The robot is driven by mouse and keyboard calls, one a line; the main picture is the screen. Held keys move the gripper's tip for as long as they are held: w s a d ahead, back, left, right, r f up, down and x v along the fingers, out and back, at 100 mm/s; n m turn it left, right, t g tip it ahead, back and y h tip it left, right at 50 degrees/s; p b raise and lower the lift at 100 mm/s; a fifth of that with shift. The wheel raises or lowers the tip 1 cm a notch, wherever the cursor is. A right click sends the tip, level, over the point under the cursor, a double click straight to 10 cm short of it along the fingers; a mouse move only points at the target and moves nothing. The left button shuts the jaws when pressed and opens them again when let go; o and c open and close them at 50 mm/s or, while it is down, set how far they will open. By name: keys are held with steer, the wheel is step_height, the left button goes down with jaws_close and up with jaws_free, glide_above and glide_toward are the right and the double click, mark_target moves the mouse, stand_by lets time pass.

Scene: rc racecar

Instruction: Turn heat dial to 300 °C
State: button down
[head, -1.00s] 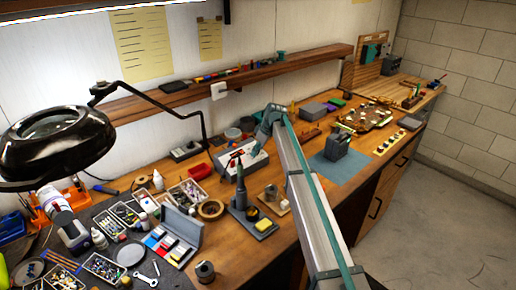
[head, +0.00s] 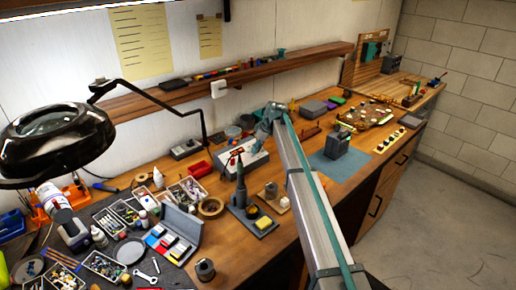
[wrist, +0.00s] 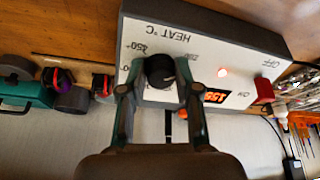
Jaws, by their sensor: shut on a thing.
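The heat dial (wrist: 160,71) is a round black knob on the white front panel of the grey station, beside upside-down "HEAT °C" lettering in the wrist view. My gripper (wrist: 160,74) has one finger on each side of the dial and is shut on it. The fingers hide part of the scale; a "450°" mark shows at the left, and the dial's pointer cannot be made out. In the head view the station (head: 257,163) is partly behind my arm.
A red switch (wrist: 264,90) and a lit lamp (wrist: 222,72) sit on the panel to the right. A blue mat (head: 325,172) lies to the right.

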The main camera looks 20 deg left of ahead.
steer(key=m+b, duration=0.2)
steer(key=m, duration=0.2)
steer(key=shift+f+m, duration=0.1)
steer(key=shift+m, duration=0.2)
steer(key=m+b, duration=0.2)
steer(key=m, duration=0.3)
steer(key=shift+s+t, duration=0.15)
steer(key=shift+t, duration=0.15)
steer(key=m, duration=0.9)
steer(key=shift+s+a+m+t+b, duration=0.1)
steer(key=shift+m+t+b, duration=0.2)
steer(key=shift+m+t, duration=0.1)
steer(key=c, duration=0.8)
jaws_free()
